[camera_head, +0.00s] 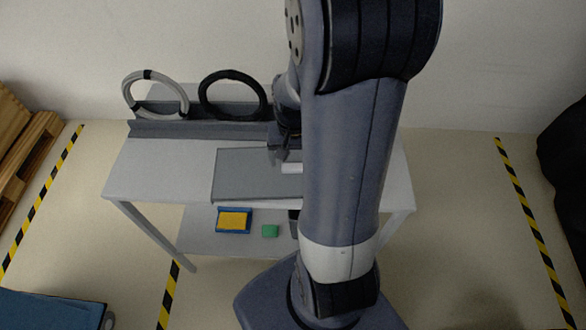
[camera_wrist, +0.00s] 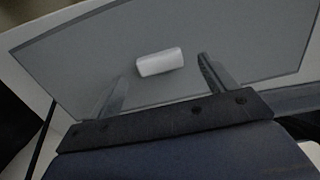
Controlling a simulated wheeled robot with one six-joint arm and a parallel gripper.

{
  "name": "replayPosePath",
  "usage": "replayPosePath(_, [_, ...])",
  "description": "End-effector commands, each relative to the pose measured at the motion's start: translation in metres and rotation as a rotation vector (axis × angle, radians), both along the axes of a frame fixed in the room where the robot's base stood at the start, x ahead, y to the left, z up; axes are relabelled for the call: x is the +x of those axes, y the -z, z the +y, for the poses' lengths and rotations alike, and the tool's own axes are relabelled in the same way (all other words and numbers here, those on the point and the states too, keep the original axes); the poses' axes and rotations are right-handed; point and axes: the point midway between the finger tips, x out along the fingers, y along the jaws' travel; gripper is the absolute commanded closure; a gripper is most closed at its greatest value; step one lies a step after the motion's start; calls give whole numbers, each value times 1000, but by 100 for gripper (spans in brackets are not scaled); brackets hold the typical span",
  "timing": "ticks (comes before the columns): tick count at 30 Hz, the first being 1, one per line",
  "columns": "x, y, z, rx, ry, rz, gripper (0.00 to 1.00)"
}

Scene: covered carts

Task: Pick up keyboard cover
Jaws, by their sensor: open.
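A flat grey panel (camera_head: 240,175), which looks like the keyboard cover, lies on the cart's top. A small white block (camera_head: 291,168), perhaps its handle, is on it; whether it is fixed cannot be told. The panel (camera_wrist: 85,60) and the white block (camera_wrist: 160,62) also show in the wrist view. My gripper (camera_head: 279,156) is above the panel, close to the white block, partly hidden by my arm. In the wrist view my gripper (camera_wrist: 163,68) is open and empty, its two fingers on either side of the block with gaps. What lies under the panel is hidden.
The cart (camera_head: 150,170) has a grey rail (camera_head: 180,129) at the back with a grey ring (camera_head: 127,88) and a black ring (camera_head: 203,100). A yellow-and-blue item (camera_head: 234,220) and a green block (camera_head: 270,231) are on the lower shelf. A wooden pallet (camera_head: 35,135) stands left.

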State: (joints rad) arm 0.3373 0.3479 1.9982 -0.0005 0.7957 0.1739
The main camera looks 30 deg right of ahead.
Motion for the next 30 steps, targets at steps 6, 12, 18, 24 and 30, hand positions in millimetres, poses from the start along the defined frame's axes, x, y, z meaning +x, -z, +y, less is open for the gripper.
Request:
replayPosePath(6, [0, 25, 0, 1, 1, 2, 20])
replayPosePath(12, [0, 28, 0, 0, 1, 0, 20])
replayPosePath(18, [0, 28, 0, 0, 1, 0, 28])
replayPosePath(24, [0, 28, 0, 0, 1, 0, 45])
replayPosePath(30, [0, 28, 0, 0, 1, 0, 61])
